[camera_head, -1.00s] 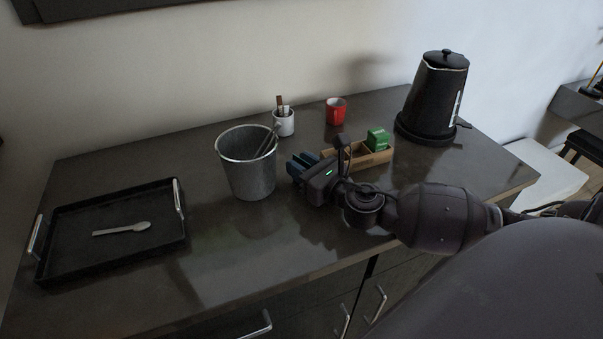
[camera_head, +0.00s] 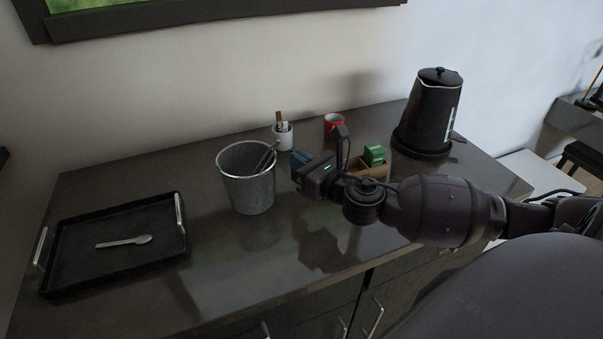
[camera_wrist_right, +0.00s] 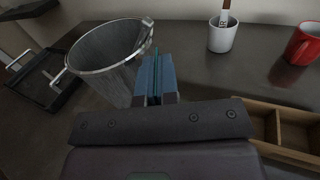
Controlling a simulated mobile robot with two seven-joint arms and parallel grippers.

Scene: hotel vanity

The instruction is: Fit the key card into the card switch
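My right gripper (camera_head: 300,160) is above the dark counter, just right of the metal bucket. In the right wrist view its two blue fingers (camera_wrist_right: 155,76) are close together around a thin teal edge. This edge looks like the key card (camera_wrist_right: 154,38) seen edge-on, sticking out past the fingertips. The card's faces cannot be seen, and it is too small to make out in the head view. No card switch is recognisable in either view. My left gripper is not in view.
The metal bucket (camera_head: 247,186) stands close to the gripper. A wooden divided box (camera_head: 372,171) with green packets lies behind my arm. A white cup (camera_head: 283,137), a red mug (camera_head: 334,125) and a black kettle (camera_head: 428,115) stand farther back. A black tray (camera_head: 113,262) holds a spoon.

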